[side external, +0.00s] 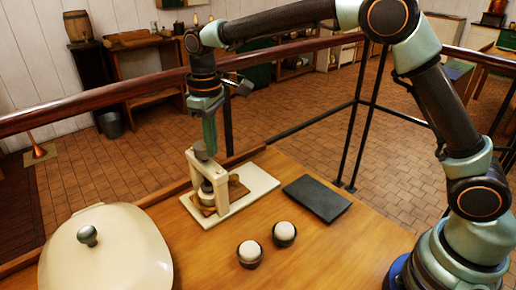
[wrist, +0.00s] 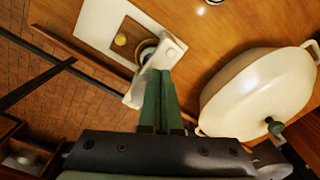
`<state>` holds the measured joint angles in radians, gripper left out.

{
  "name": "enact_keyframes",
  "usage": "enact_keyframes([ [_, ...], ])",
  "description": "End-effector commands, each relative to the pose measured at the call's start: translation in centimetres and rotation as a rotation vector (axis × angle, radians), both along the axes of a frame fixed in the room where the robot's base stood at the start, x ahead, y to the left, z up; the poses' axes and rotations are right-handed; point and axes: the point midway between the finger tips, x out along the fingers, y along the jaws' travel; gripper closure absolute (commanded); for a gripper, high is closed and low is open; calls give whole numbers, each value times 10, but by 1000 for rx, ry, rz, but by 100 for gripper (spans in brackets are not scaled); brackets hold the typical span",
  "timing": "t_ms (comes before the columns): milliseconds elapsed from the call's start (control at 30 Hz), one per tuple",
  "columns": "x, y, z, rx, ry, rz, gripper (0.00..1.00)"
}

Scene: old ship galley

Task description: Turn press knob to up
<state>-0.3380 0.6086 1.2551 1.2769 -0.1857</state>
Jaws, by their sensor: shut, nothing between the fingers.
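The press (side external: 196,171) is a small cream frame with a round plunger part low inside, standing upright on a cream board (side external: 258,184). A grey knob (side external: 200,149) sits on top of its crossbar. In the wrist view the press crossbar (wrist: 172,48) shows just beyond my fingertips, and I cannot make out the knob there. My gripper (side external: 210,153) points straight down at the top of the press, close beside the knob; I cannot tell whether they touch. In the wrist view its two green fingers (wrist: 161,72) are together and empty.
A large cream lidded pot (side external: 105,255) stands at the front left. Two dark cups with white tops (side external: 250,252) (side external: 284,233) and a dark slab (side external: 317,198) are right of the press. A wooden rail (side external: 300,48) runs behind. The front middle of the table is clear.

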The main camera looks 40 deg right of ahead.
Motion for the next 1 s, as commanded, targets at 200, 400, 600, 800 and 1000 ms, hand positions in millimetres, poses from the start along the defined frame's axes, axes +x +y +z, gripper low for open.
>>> enact_keyframes([
  [200, 2, 0, 0, 0, 0, 0, 100],
  [400, 3, 0, 0, 1, -2, 0, 100],
  [600, 3, -3, 0, 1, -3, 0, 100],
  [800, 4, -8, 0, 1, -2, -1, 100],
  [1000, 6, -13, 0, 1, -1, -2, 100],
])
